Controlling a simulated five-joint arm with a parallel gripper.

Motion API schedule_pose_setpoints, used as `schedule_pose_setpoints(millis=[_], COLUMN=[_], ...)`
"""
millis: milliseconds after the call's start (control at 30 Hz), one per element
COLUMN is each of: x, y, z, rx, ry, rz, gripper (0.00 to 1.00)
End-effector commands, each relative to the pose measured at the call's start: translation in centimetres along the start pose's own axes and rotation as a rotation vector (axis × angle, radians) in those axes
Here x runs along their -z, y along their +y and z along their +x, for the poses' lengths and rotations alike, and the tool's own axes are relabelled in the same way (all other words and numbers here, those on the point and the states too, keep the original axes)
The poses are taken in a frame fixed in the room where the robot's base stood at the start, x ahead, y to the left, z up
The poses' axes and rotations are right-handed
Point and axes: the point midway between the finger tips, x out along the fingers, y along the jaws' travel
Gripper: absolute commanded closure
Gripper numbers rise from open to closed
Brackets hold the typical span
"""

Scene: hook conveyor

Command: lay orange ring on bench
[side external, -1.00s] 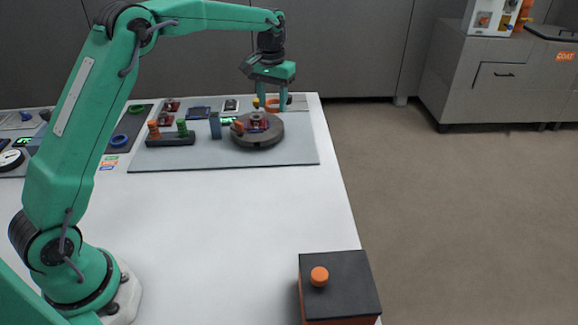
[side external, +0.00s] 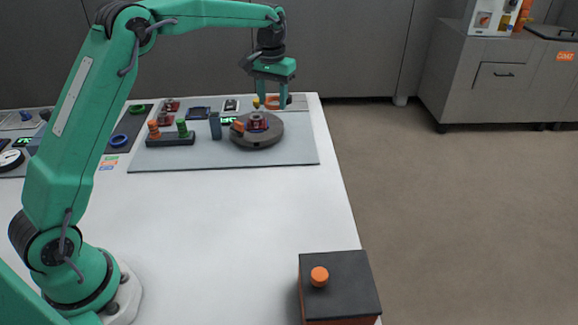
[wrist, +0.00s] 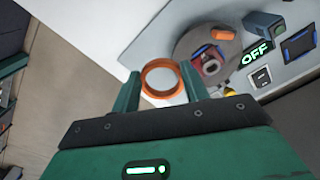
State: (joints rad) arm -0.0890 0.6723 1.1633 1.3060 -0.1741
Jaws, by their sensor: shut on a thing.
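The orange ring (wrist: 146,78) is between the two green fingers of my gripper (wrist: 160,88) in the wrist view, its open centre showing the pale surface beyond. In the side external view my gripper (side external: 272,98) is at the far right end of the white bench (side external: 225,215), with the orange ring (side external: 272,102) between its fingertips. The gripper is shut on the ring. The ring is at or just above the bench top; I cannot tell whether it touches.
A round dark turntable (side external: 268,138) with a red part on it stands just in front of the gripper on a grey mat (side external: 220,158). A peg block (side external: 170,140) and small devices are to the left. A black-topped box (side external: 340,285) is at the front right. The bench's front middle is clear.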

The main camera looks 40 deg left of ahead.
Motion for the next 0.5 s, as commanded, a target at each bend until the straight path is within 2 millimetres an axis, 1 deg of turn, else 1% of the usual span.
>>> schedule_pose_setpoints(millis=[500], x=[0.0], y=[0.0], z=[-1.5], rx=[0.000], ry=[0.001], rz=[0.000], gripper=[0.77])
